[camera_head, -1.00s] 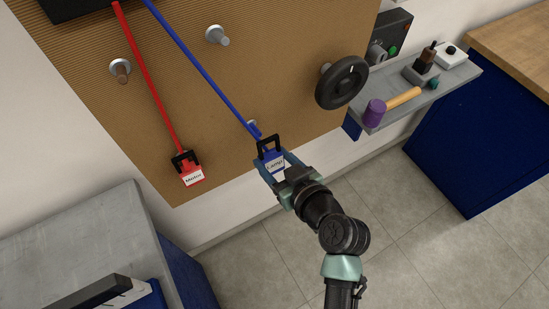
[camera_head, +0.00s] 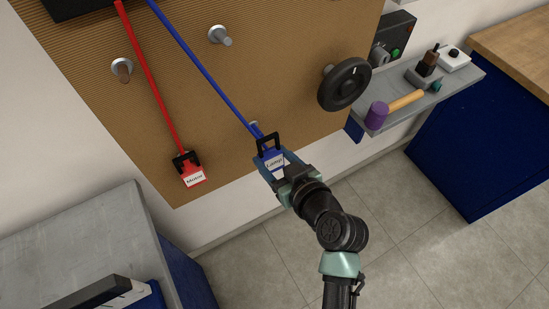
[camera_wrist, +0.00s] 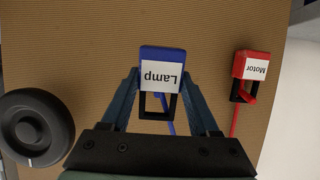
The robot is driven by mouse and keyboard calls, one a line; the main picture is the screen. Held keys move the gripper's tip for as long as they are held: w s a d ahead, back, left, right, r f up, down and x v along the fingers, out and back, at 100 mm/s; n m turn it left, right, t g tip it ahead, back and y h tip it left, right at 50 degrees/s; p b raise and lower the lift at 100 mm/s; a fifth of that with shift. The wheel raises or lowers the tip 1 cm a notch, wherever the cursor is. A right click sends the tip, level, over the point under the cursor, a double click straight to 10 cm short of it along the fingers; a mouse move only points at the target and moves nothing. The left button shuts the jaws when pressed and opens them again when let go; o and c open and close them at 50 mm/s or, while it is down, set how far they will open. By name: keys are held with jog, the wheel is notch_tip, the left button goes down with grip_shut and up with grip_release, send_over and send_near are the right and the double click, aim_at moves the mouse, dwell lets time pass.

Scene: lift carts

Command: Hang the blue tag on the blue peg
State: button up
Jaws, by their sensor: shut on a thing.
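The blue tag (camera_head: 275,160), labelled "Lamp", has a black loop at its top and hangs at the lower end of a blue strap (camera_head: 205,72) against the brown board. My gripper (camera_head: 270,172) is shut on its sides. In the wrist view the blue tag (camera_wrist: 161,54) sits between the two fingertips of my gripper (camera_wrist: 161,72). A small pale disc (camera_head: 253,124) shows just above the black loop, with something blue beside it. The strap and loop partly hide it, so I cannot tell for sure that it is the blue peg.
A red tag (camera_head: 192,174), labelled "Motor", hangs to the left on a red strap. A brown-ended peg (camera_head: 122,69) and a grey peg (camera_head: 219,35) stand out above. A black handwheel (camera_head: 344,84) and a grey shelf (camera_head: 425,95) are at the right.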

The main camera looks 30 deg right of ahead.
jog(key=shift+w+a+b, duration=0.1)
jog(key=shift+w+b, duration=0.35)
jog(key=shift+w, duration=2.25)
jog(key=shift+f, duration=0.1)
jog(key=shift+f+b, duration=0.65)
jog(key=shift+b, duration=0.15)
jog(key=shift+f, duration=0.15)
jog(key=o, duration=1.4)
jog(key=shift+o, duration=0.2)
